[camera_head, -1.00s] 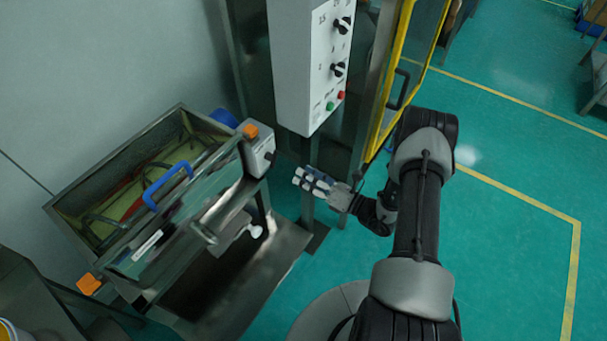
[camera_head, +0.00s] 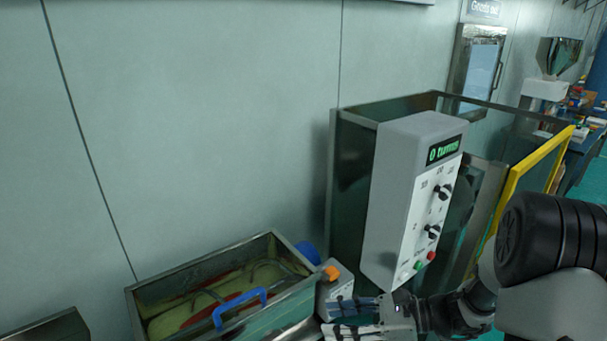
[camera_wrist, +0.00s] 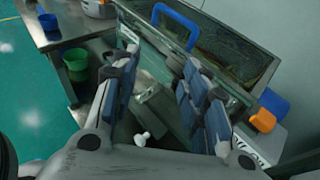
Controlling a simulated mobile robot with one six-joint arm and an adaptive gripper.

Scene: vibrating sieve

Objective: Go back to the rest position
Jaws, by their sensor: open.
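My gripper (camera_head: 352,318) shows at the bottom of the head view, in front of the sieve's small control unit and below the grey control box. Its fingers are apart with nothing between them. In the wrist view the two blue-padded fingers of my gripper (camera_wrist: 160,105) stand open. Behind them is the sieve bin (camera_wrist: 232,52) with its blue handle (camera_wrist: 178,22). In the head view the sieve bin (camera_head: 190,276) is at the lower left, its blue handle (camera_head: 240,304) at its front edge. The lower part of the bin is cut off.
The grey control box (camera_head: 408,200) has a lit display, knobs and red and green buttons. A yellow-framed door (camera_head: 525,175) is to its right. An orange knob (camera_head: 331,272) sits on the small control unit. The wrist view shows a metal table (camera_wrist: 70,25), a green bucket (camera_wrist: 76,64) and clear floor (camera_wrist: 25,90).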

